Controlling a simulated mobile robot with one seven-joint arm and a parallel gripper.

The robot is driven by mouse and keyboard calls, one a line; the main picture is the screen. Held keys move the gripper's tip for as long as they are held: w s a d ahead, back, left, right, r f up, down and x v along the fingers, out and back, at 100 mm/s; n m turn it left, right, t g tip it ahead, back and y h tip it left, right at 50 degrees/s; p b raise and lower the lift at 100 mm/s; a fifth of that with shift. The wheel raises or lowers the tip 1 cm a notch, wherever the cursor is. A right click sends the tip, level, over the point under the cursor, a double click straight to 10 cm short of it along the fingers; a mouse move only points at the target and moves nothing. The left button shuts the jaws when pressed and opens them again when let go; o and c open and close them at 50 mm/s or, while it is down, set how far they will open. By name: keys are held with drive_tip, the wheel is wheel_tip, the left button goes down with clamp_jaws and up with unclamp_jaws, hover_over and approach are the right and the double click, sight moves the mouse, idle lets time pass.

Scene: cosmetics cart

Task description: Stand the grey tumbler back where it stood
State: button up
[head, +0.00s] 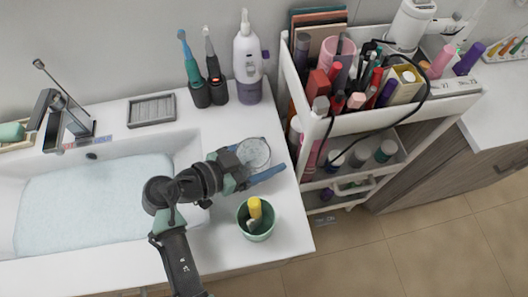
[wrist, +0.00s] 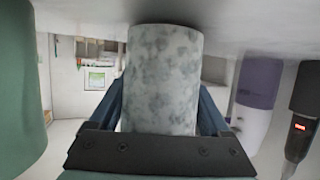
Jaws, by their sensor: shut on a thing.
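The grey tumbler (head: 253,151) is over the right part of the white counter (head: 165,133), beside the basin, and looks upright in the head view. In the wrist view it is a mottled grey cylinder (wrist: 164,80) between the two blue fingers. That view is upside down, with the counter along its top edge. The tumbler's base end meets the counter surface there or is very close to it; I cannot tell which. My gripper (head: 256,160) is shut on the tumbler from the side; it also shows in the wrist view (wrist: 165,100).
A green cup (head: 257,222) with a yellow item stands in front of the tumbler. Behind are two electric toothbrushes (head: 214,82) and a white and purple oral irrigator (head: 247,62). A loaded cart (head: 300,92) stands close on the right. The basin (head: 90,205) is at left.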

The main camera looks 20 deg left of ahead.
drive_tip(key=shift+f, duration=0.1)
drive_tip(key=o, duration=1.5)
